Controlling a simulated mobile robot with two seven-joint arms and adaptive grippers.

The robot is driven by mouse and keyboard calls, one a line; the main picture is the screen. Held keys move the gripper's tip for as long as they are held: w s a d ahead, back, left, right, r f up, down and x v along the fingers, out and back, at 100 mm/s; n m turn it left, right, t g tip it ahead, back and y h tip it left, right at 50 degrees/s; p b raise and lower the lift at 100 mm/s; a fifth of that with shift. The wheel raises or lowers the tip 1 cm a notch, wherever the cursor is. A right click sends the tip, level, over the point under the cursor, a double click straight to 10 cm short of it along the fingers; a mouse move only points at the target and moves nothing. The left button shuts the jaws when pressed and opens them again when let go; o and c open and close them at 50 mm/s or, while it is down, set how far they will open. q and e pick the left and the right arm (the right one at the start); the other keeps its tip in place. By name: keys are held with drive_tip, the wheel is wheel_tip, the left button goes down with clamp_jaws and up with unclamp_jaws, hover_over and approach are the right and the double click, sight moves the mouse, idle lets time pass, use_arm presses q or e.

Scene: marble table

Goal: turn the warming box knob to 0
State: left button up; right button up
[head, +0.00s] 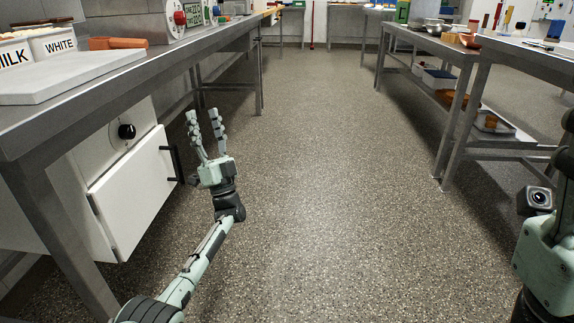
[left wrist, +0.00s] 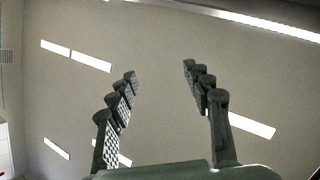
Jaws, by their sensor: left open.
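The warming box (head: 133,192) is a white cabinet under the steel table on the left. Its black knob (head: 127,131) sits on a pale round dial above the white door, with a dark handle (head: 176,164) at the door's right edge. My left gripper (head: 203,118) is open and empty, fingers pointing up, to the right of the box and apart from knob and handle. In the left wrist view its two fingers (left wrist: 160,85) are spread with only the ceiling between them. The dial marks are too small to read. My right arm shows at the right edge; its fingers are not visible.
The steel table (head: 125,85) stands above the box and carries a marble board (head: 70,78) with containers marked MILK and WHITE. Its front leg (head: 65,235) stands before the box. Steel shelving (head: 460,85) lines the right. The floor aisle (head: 310,150) between is clear.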

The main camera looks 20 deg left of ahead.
use_arm(q)
drive_tip(key=w+d+f+m+t+h, duration=0.2)
drive_tip(key=m+t+h, duration=0.3)
drive_tip(key=h, duration=0.4)
drive_tip(key=w+d+f+m+t+h, duration=0.1)
drive_tip(key=w+f+m+t+h, duration=0.15)
drive_tip(key=m+h, duration=0.55)
drive_tip(key=s+d+f+n+g+h, duration=0.1)
drive_tip(key=d+f+g+h, duration=0.1)
drive_tip(key=d+h, duration=0.3)
drive_tip(key=s+d+f+n+g+h, duration=0.1)
drive_tip(key=d+f+g+h, duration=0.2)
drive_tip(key=d+h, duration=0.3)
drive_tip(key=d, duration=0.3)
drive_tip(key=shift+s+d+f, duration=0.2)
drive_tip(key=shift+s+d, duration=0.05)
